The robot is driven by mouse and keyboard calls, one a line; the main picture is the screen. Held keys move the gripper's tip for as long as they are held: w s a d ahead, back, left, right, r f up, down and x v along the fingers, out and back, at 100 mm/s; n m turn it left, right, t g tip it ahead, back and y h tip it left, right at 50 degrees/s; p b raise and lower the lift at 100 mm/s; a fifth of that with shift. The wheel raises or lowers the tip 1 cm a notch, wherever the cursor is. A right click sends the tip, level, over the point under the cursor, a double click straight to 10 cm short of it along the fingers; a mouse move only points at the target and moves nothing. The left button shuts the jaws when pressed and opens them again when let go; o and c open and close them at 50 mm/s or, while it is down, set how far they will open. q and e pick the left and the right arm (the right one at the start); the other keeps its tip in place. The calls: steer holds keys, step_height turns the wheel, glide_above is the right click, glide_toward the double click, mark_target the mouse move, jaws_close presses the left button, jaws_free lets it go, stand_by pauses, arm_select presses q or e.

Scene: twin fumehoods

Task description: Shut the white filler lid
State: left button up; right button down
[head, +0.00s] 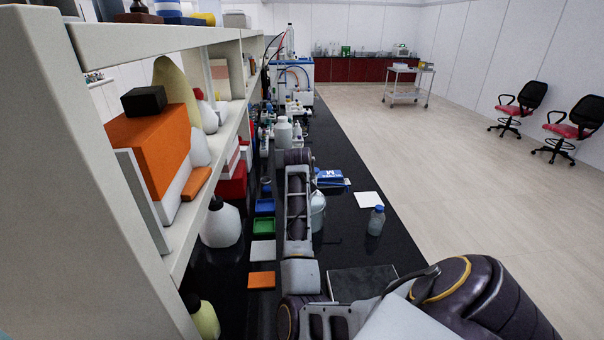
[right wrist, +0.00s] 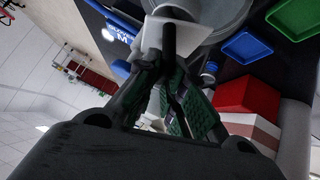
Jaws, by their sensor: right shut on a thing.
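In the right wrist view my right gripper (right wrist: 166,68) is shut at a white piece that looks like the white filler lid (right wrist: 150,38), with a dark bar in front of it. The lid is beside a grey round vessel (right wrist: 222,12) at the top of that view. Whether the lid is seated or raised I cannot tell. In the head view a pale round container (head: 318,214) stands on the black bench, partly hidden behind my right arm. The right fingertips are hidden there. My left gripper is in neither view.
Blue and green trays (head: 264,226) and an orange block (head: 261,280) lie left of my arm, beside the shelf (head: 120,60). A blue box (head: 331,178), a white sheet (head: 368,200) and a blue-capped bottle (head: 376,220) are to the right. Bottles crowd the bench farther back.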

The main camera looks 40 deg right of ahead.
steer(key=shift+s+f, duration=0.1)
steer(key=shift+f, duration=0.1)
stand_by(0.4)
steer(key=c, duration=1.5)
jaws_free()
steer(key=shift+r, duration=0.1)
steer(key=shift+r, duration=0.1)
steer(key=shift+v, duration=5.85)
steer(key=shift+s+d, duration=0.15)
